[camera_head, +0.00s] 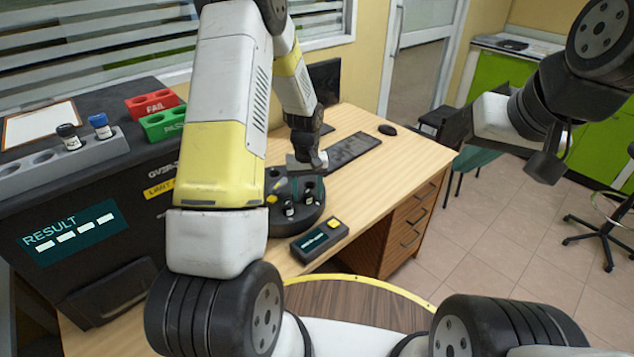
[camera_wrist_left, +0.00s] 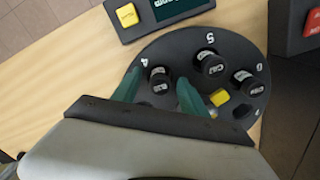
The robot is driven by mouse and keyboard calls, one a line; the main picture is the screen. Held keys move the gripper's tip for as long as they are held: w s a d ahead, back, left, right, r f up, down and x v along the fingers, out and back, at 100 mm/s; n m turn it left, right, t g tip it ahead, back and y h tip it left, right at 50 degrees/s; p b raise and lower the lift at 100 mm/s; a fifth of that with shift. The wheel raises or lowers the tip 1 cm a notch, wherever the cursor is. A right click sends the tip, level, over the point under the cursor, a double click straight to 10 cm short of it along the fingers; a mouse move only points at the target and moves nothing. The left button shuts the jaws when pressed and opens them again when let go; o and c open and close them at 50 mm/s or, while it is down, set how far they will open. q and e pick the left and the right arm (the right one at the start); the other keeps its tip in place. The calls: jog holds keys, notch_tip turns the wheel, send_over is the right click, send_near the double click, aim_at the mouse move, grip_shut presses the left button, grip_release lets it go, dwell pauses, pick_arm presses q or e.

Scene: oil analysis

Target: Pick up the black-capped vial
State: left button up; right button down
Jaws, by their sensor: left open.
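My left gripper (camera_head: 297,182) is over a round dark vial holder (camera_head: 309,218) on the wooden desk. In the left wrist view its two green fingers (camera_wrist_left: 159,77) are open and apart, with their tips on either side of a black-capped vial (camera_wrist_left: 160,84) by the number 4. The fingers and palm hide part of the holder. More black-capped vials stand near 5 (camera_wrist_left: 210,63) and 6 (camera_wrist_left: 248,84). Another black-capped vial (camera_head: 69,138) stands in the grey rack at the left. My right gripper (camera_head: 490,122) is at the right, away from the desk; its fingers are unclear.
A small yellow-buttoned device (camera_head: 320,240) lies beside the holder. The grey rack (camera_head: 40,178) also holds a blue-capped vial (camera_head: 101,127). Red (camera_head: 153,104) and green (camera_head: 163,124) blocks sit on the dark analyser (camera_head: 110,215). A keyboard (camera_head: 350,150) lies behind. The desk's right side is clear.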

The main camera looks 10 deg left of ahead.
pick_arm(q)
grip_shut()
jog(key=shift+r, duration=0.15)
